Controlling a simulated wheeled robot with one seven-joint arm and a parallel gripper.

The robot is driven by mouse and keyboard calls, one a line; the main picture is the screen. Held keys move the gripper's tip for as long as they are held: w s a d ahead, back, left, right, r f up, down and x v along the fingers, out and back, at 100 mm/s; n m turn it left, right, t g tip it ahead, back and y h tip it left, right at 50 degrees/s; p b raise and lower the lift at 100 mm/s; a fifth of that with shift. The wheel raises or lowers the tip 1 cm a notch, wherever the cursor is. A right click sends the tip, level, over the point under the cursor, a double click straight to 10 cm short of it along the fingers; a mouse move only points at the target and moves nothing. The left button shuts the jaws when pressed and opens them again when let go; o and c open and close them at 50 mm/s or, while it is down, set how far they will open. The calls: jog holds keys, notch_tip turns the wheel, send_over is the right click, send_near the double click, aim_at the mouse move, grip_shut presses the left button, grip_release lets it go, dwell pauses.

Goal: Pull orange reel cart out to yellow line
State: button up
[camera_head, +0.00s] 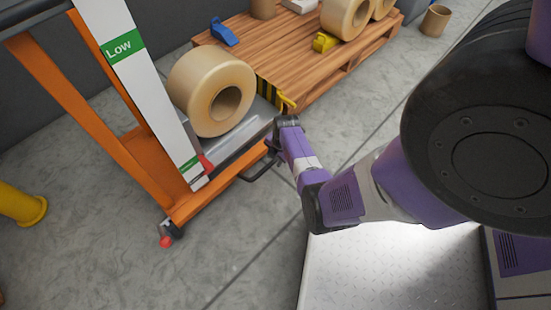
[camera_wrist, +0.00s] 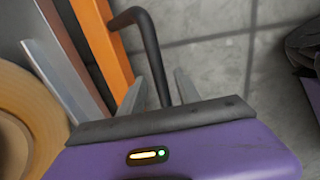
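The orange reel cart (camera_head: 128,160) stands at the left in the head view. It carries a large tan reel (camera_head: 212,92) and a white upright panel marked "Low". A black bar handle (camera_head: 262,167) sticks out from the cart's near right side, and it also shows in the wrist view (camera_wrist: 148,42). My gripper (camera_wrist: 160,90) is at this handle. In the wrist view its two grey fingers stand apart, one on each side of the bar, with small gaps showing. In the head view the fingertips are hard to make out. I see no yellow line on the floor.
A wooden pallet (camera_head: 290,50) with more tan reels, a blue item (camera_head: 224,33) and a yellow item (camera_head: 325,41) lies behind the cart. A yellow post (camera_head: 20,204) stands at far left. The grey floor (camera_head: 230,240) in front of the cart is clear.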

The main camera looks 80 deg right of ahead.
grip_shut()
dwell(1.3)
